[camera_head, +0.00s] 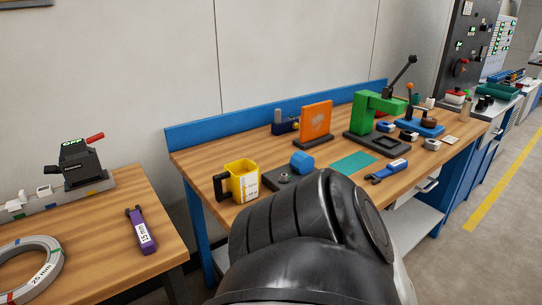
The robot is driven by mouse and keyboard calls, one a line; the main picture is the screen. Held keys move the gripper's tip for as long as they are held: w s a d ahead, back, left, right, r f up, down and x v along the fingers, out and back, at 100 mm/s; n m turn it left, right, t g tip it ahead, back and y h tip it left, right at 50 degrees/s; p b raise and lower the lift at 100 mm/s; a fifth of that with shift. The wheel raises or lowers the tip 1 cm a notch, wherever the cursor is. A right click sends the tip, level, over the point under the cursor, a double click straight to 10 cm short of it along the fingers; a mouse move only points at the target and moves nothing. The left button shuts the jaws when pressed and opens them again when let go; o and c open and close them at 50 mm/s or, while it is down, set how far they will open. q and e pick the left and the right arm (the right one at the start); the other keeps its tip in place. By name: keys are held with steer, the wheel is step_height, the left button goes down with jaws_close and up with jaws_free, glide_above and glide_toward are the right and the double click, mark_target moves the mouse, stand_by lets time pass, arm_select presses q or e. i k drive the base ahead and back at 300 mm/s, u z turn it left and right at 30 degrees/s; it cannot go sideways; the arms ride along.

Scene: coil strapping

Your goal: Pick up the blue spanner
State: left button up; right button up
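A blue hand tool with a white label, which looks like the blue spanner (388,171), lies flat near the front edge of the right workbench (285,189). It sits just right of a flat green mat (353,162). Nothing covers it in this view. A large dark part of my own arm fills the lower middle of the picture, in front of the bench and nearer to me than the spanner. Neither gripper's fingers can be seen.
A yellow cup (242,180), a blue cylinder (302,162), an orange panel (316,121) and a green press (370,112) stand on the bench. A purple labelled tool (141,230) and a coil (28,270) lie on the left table. Floor is clear at right.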

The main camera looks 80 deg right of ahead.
mark_target(392, 168)
steer(key=z, duration=2.75)
